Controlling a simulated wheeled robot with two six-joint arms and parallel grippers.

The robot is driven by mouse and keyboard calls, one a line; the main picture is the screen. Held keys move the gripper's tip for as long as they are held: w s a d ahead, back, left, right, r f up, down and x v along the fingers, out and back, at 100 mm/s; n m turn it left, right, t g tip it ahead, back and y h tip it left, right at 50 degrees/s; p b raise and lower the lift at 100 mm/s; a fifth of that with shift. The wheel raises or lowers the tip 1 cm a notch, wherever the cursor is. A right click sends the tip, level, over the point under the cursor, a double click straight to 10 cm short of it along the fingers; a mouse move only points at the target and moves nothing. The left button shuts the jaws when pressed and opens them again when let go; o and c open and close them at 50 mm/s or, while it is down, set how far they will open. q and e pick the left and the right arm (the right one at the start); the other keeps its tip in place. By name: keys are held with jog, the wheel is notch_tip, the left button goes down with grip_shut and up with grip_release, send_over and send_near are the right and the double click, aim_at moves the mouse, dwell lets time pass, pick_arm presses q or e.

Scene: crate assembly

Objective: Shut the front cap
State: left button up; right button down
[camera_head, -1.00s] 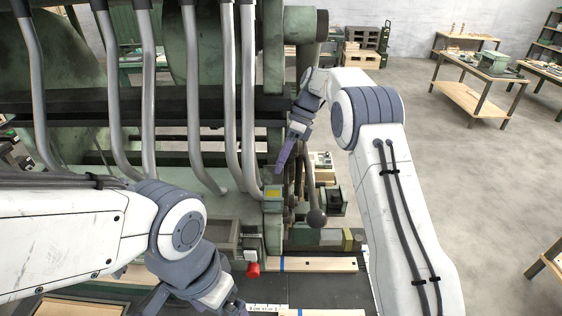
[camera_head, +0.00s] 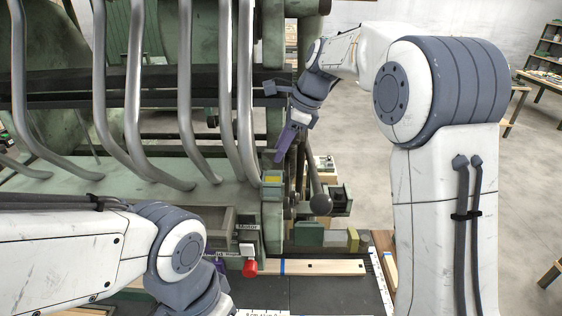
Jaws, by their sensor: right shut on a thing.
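The large green machine (camera_head: 205,192) with several curved metal tubes (camera_head: 190,95) fills the left half of the head view. I cannot tell for certain which of its parts is the front cap. My right gripper (camera_head: 283,153) is at the machine's right end, pointing down with purple fingers close together. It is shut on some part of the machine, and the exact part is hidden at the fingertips. A lever with a dark ball knob (camera_head: 320,204) hangs just right of and below it. My left wrist is at the bottom, with its gripper mostly cut off.
A red button (camera_head: 249,268) and a white one (camera_head: 247,250) sit on the machine's lower front. A wooden board (camera_head: 318,267) with a blue mark lies on the dark bench (camera_head: 335,293). Open floor and work tables (camera_head: 543,82) are at the right.

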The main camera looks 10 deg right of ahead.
jog(key=shift+s+t+b, duration=0.2)
jog(key=shift+t+b, duration=0.5)
jog(key=shift+b, duration=0.35)
jog(key=shift+s+r+b, duration=0.1)
jog(key=shift+r+b, duration=0.05)
jog(key=shift+b, duration=0.15)
jog(key=c, duration=0.7)
grip_release()
